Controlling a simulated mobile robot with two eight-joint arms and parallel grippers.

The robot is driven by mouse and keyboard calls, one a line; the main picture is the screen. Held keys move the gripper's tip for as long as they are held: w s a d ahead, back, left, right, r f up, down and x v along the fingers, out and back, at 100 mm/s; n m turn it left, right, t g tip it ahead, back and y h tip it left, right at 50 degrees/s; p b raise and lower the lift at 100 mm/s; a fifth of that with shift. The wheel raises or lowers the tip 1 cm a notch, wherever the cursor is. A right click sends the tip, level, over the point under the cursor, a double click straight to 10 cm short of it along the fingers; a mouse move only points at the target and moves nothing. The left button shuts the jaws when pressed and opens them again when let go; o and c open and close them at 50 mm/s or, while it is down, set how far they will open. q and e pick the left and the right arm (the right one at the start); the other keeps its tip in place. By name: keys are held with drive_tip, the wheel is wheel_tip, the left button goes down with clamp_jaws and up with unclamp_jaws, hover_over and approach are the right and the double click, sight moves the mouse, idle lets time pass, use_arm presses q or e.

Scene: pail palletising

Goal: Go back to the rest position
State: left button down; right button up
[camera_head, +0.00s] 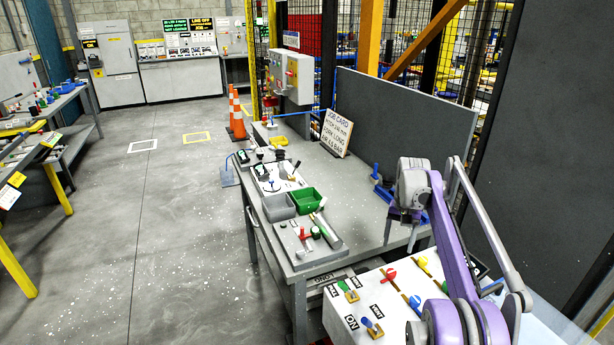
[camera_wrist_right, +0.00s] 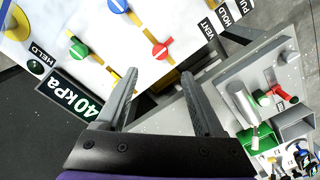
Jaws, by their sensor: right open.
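My right gripper (camera_head: 401,238) hangs from the grey wrist at the end of my purple arm, at the right of the head view. It is above the near right end of the grey workbench (camera_head: 370,212), close to the white valve panel. In the right wrist view the two grey fingers of the right gripper (camera_wrist_right: 159,74) are spread apart with nothing between them. My left gripper is in neither view.
The white valve panel (camera_head: 342,318) has coloured handles and labels; it also fills the top of the wrist view (camera_wrist_right: 120,65). The bench holds a green bin (camera_head: 306,200), a grey bin (camera_head: 278,208) and a job card (camera_head: 336,133). A dark board (camera_head: 405,110) stands behind. Open floor lies left.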

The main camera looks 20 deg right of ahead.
drive_tip(key=s+a+r+n+t, duration=0.1)
drive_tip(key=s+a+n, duration=0.1)
drive_tip(key=s+a, duration=0.5)
drive_tip(key=s+a+r+n+t, duration=0.2)
drive_tip(key=s+a, duration=0.2)
drive_tip(key=a, duration=0.7)
drive_tip(key=s+a+f+n+t, duration=0.1)
drive_tip(key=s+a+f+n, duration=0.1)
drive_tip(key=s+a+f, duration=0.3)
drive_tip(key=s+a+f+n+t, duration=0.1)
drive_tip(key=s+a+f, duration=0.4)
drive_tip(key=s, duration=0.8)
drive_tip(key=shift+a+f+n+t, duration=0.15)
drive_tip(key=shift+f+n+t, duration=0.15)
drive_tip(key=shift+f+n, duration=0.4)
drive_tip(key=shift+f, duration=0.1)
